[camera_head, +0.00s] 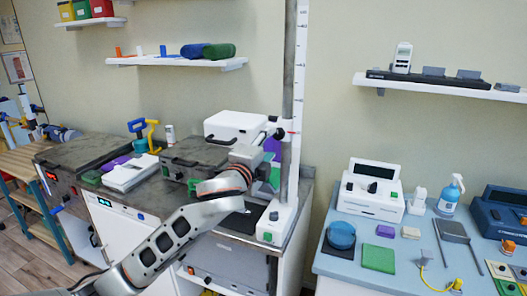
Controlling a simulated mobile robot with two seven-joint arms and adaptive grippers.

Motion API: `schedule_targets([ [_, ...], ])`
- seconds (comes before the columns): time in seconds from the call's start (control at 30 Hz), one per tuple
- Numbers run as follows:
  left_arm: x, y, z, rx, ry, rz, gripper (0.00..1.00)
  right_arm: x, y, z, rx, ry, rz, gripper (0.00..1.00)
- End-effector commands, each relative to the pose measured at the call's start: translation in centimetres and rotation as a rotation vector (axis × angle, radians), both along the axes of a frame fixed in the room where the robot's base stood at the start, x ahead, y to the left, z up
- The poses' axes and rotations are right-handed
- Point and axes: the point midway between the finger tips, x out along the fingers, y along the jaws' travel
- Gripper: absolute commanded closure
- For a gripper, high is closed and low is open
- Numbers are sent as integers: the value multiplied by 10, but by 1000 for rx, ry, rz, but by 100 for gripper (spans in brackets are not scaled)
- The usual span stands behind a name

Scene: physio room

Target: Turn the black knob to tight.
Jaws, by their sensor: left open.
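A tall grey post (288,80) with a white scale strip (301,70) rises from a white base (277,222) on the counter. A small red marker (293,132) sits on the post at mid-height. Just left of it is a small dark part (279,134), which may be the black knob; it is too small and too close to my gripper to be sure. My left gripper (270,135) is open at the post, beside this part. I cannot tell whether it touches. The knob's setting cannot be read. My right gripper is out of view.
A white box (232,122) and a grey case (190,158) stand close behind my left arm. A blue table (340,262) at right holds a white device (370,190), a spray bottle (450,195) and pads. Shelves (180,62) hang above.

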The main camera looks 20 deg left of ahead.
Motion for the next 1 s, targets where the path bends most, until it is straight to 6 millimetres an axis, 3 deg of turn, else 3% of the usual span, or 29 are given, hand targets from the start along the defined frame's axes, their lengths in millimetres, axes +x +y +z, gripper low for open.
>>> schedule_targets([
  [0.1, -20, 0, -1, -1, 0, -2, 56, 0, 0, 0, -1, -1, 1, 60],
  [0.3, -36, 1, 0, -1, 0, -1, 56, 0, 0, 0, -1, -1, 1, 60],
  [0.83, -38, 1, -2, -3, 3, -1, 56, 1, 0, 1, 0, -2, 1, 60],
  [0.93, -39, -1, -20, -35, 29, -10, 56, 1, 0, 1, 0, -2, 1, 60],
  [1.0, -41, -4, -47, -88, 67, -21, 56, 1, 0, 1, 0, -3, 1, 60],
])
